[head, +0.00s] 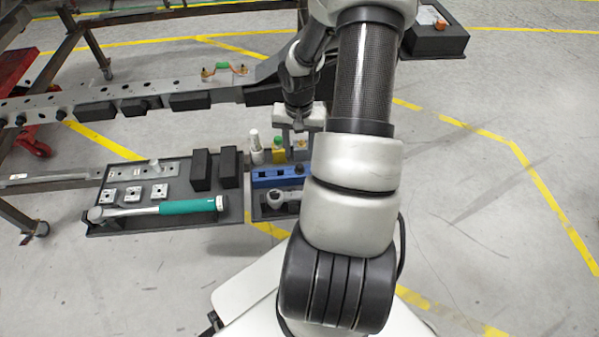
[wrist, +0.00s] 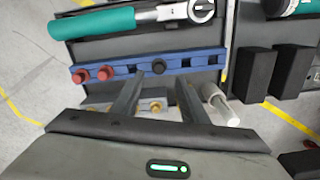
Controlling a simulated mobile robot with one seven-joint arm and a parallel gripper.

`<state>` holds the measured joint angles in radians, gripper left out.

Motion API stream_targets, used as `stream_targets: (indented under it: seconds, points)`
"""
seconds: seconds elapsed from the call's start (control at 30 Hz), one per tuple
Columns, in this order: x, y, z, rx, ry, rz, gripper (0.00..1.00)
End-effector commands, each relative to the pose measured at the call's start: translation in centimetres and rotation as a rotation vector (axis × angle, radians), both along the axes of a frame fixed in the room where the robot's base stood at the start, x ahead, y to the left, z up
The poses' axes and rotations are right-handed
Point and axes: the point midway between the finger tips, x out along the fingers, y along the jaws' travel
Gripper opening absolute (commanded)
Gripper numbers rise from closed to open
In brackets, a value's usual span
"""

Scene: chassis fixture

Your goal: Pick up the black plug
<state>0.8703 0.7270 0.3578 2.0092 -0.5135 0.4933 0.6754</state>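The black plug (wrist: 157,66) is a small round dark knob standing in the blue rack (wrist: 205,58) in the wrist view. In the head view it appears as a dark knob (head: 299,168) near the right end of the blue rack (head: 265,182). My gripper (wrist: 158,80) is open and empty, with one finger on each side of the plug's position in the picture. The fingertips appear just short of the plug, and I cannot tell their height above it. In the head view my gripper (head: 298,150) is above the rack, partly hidden by my arm.
Two red plugs (wrist: 93,74) stand at the rack's left end. A white cylinder (wrist: 222,106) is close to my right finger. A torque wrench with a teal handle (head: 187,206) lies on the tray (head: 125,231). Black blocks (head: 201,170) stand nearby. A metal chassis rail (head: 85,100) lies behind.

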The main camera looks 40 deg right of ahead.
Motion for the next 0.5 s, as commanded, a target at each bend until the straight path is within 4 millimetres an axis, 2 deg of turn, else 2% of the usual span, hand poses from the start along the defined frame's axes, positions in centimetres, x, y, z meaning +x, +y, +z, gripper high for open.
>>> stream_targets:
  seconds: [0.03, 0.23, 0.5]
  points:
    - [0.0, 0.0, -0.7, 0.001, 0.001, 0.001, 0.40]
    - [-0.1, 0.0, -2.0, 0.001, 0.001, 0.000, 0.40]
    - [-0.3, 0.0, -5.8, 0.001, 0.001, 0.000, 0.40]
